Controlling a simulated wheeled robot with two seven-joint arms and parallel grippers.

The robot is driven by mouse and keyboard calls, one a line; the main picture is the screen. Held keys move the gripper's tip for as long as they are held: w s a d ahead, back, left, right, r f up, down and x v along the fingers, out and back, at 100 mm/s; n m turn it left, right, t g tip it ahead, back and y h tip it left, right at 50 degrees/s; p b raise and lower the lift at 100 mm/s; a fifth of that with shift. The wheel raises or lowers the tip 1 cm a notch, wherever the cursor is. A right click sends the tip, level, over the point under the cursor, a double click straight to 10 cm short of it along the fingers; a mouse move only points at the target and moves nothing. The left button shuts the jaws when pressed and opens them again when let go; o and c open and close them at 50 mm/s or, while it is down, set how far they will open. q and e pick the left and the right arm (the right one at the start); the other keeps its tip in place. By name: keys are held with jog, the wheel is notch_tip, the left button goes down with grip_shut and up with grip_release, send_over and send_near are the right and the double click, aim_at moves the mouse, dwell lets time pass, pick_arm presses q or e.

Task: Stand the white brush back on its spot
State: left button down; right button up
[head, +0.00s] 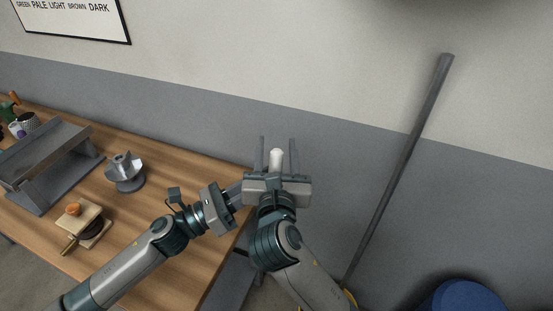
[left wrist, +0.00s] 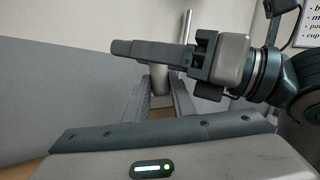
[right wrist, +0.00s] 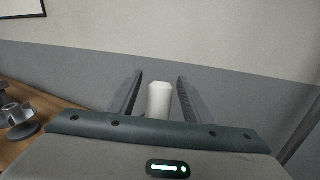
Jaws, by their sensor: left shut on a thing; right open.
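The white brush (head: 276,160) shows only in part, near the table's right end; its lower part is hidden behind my right gripper. My right gripper (head: 278,148) is open, with its fingers on either side of the brush; the right wrist view shows the pale brush end (right wrist: 159,98) between the parted fingers. My left gripper (head: 238,192) reaches in from the left, its tips hidden behind the right one. In the left wrist view it is shut on the brush (left wrist: 160,80), and the right gripper (left wrist: 150,50) crosses in front. I cannot make out the brush's spot.
The wooden table (head: 190,170) carries a grey metal stand (head: 45,160), a finned metal piece (head: 125,172) and a pale block with an orange knob (head: 82,222). A grey pole (head: 400,165) leans at the right, above a blue round object (head: 465,300). The wall is close behind.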

jog(key=shift+w, duration=0.5)
grip_shut()
pick_arm(q)
jog(key=c, duration=1.4)
grip_release()
jog(key=shift+c, duration=0.2)
jog(key=shift+s, duration=0.1)
jog(key=shift+s+d+r, duration=0.1)
jog(key=shift+s+d, duration=0.05)
